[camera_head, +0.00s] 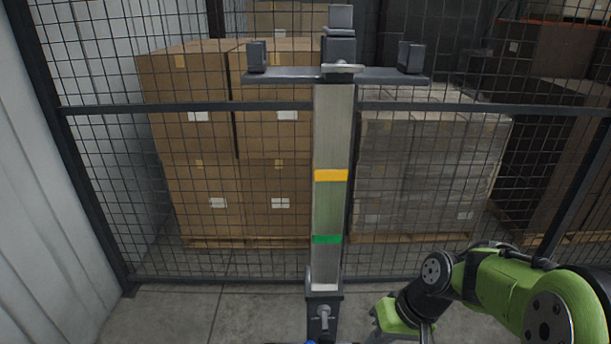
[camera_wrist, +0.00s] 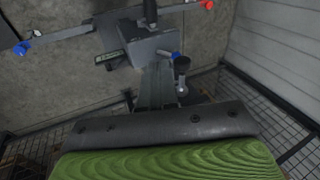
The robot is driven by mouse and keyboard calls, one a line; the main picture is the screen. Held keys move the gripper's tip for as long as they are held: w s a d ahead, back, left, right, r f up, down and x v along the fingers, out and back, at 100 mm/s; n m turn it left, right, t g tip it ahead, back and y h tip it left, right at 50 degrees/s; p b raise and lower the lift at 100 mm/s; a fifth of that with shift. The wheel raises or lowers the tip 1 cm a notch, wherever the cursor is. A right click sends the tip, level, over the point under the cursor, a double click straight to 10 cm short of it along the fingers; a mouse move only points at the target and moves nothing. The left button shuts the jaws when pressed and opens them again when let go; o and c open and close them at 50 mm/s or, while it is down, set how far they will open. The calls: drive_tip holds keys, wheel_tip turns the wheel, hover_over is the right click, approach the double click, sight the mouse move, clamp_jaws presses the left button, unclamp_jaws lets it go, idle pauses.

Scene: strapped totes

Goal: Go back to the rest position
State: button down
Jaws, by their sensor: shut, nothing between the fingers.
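My gripper (camera_wrist: 165,125) fills the bottom of the wrist view as a green ribbed body with a black bolted edge. It is shut with nothing held, though its separate fingertips are hard to make out. In the head view my green and black arm is bent at the lower right, clear of the post, with its end low in the frame. The grey post (camera_head: 329,130) stands upright in the middle, with a yellow band, a green band and a crossbar (camera_head: 285,76) on top. In the wrist view the post's lower part (camera_wrist: 158,85) is partly hidden behind my gripper.
A black mesh fence (camera_head: 220,107) crosses behind the post, and it shows at the wrist view's lower corners. Stacked cartons (camera_head: 190,125) and a wrapped pallet load (camera_head: 430,160) stand behind it. A pale wall (camera_head: 45,190) is at the left. Concrete floor (camera_head: 190,310) is clear left of the post.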

drive_tip(key=s+d+r+m+t+h, duration=0.1)
drive_tip(key=s+r+t+h, duration=0.3)
drive_tip(key=s+r, duration=0.6)
drive_tip(key=s+d, duration=0.1)
drive_tip(key=s, duration=0.3)
drive_tip(key=shift+r+t, duration=0.3)
drive_tip(key=shift+t, duration=0.1)
drive_tip(key=shift+a, duration=0.1)
drive_tip(key=c, duration=1.8)
unclamp_jaws()
